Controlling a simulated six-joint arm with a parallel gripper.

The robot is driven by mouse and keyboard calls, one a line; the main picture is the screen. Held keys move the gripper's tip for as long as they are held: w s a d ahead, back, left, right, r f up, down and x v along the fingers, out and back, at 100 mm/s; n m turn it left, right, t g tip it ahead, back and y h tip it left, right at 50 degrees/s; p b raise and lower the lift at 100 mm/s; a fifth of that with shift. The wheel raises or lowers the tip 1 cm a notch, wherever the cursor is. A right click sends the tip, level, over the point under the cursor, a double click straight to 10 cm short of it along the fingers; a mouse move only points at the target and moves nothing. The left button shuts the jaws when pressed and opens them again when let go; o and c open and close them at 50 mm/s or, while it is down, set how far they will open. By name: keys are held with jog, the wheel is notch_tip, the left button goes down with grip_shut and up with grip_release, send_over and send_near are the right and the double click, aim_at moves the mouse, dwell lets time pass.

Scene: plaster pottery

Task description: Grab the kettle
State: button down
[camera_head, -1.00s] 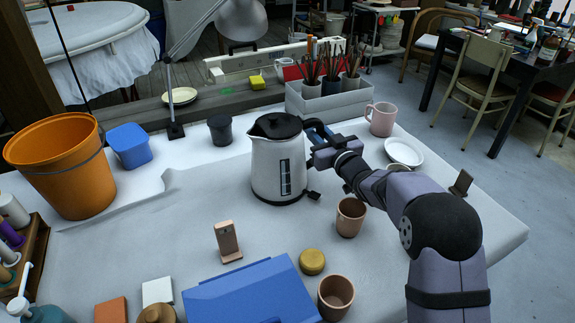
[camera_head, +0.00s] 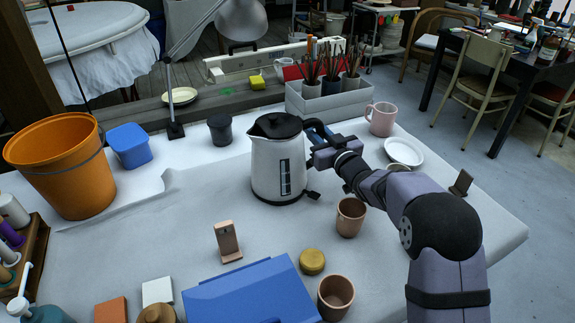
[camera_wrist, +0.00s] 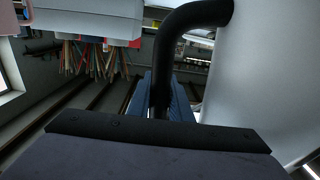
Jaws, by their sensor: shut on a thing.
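My gripper (camera_head: 318,133) reaches the handle from the right in the head view. In the wrist view the black handle (camera_wrist: 185,45) comes down between the blue fingers of my gripper (camera_wrist: 163,98), which are shut on it. The white kettle body (camera_wrist: 260,75) fills the right side of that view. The fingertips are partly hidden behind the handle and my wrist.
Clay cups (camera_head: 350,217) stand below my arm, near a yellow round object (camera_head: 312,261) and a blue box (camera_head: 250,296). A pink mug (camera_head: 381,118), a white plate (camera_head: 404,152) and a grey brush box (camera_head: 330,103) lie behind. A dark cup (camera_head: 220,130) stands left of the kettle.

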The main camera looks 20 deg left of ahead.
jog(key=shift+a, duration=0.1)
dwell(0.3)
jog(key=shift+r, duration=0.3)
jog(key=shift+r, duration=0.15)
notch_tip(320, 180, up, 10)
jog(key=p, duration=0.1)
jog(key=shift+f, duration=0.2)
dwell(1.1)
jog(key=shift+r, duration=0.15)
